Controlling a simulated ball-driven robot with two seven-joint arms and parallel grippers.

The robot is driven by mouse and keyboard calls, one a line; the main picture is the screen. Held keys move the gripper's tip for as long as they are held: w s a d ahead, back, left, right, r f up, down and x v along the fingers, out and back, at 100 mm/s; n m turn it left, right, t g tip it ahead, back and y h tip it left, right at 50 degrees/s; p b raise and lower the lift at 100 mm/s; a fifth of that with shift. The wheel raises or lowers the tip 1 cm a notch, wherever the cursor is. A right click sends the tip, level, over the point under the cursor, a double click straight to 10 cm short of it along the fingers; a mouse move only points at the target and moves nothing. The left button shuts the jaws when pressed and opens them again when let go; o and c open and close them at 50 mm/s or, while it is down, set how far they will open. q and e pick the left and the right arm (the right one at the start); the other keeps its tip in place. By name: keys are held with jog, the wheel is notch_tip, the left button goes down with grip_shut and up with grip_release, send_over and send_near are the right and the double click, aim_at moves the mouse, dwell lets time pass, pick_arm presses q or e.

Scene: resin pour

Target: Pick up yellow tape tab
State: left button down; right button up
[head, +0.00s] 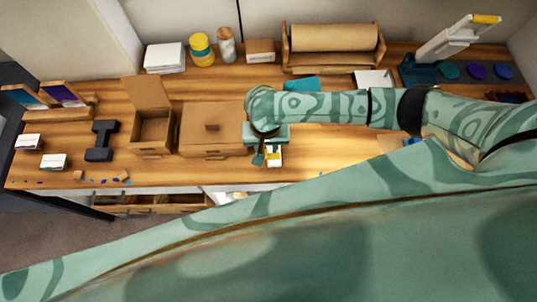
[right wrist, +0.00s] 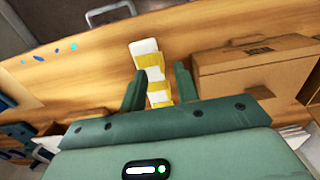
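The yellow tape tab (head: 273,157) shows as a small yellow patch on a white piece near the table's front edge in the head view. In the right wrist view the yellow tape (right wrist: 158,85) lies in bands across a white strip (right wrist: 144,47). My right gripper (head: 265,157) is over this spot, pointing down. In the right wrist view my right gripper (right wrist: 160,72) has its fingers apart, one on each side of the banded strip. I cannot tell whether they touch it. The gripper hides part of the strip. My left gripper is not in view.
A closed cardboard box (head: 213,130) stands close beside the right gripper, with an open box (head: 152,132) left of it. A dark tool (head: 100,141) and small blue bits lie farther left. An open drawer (head: 150,205) is below the table's front edge.

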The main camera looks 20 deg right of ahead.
jog(key=f+b, duration=0.1)
jog(key=f, duration=0.2)
jog(key=shift+w+f, duration=0.15)
jog(key=shift+w, duration=0.05)
grip_shut()
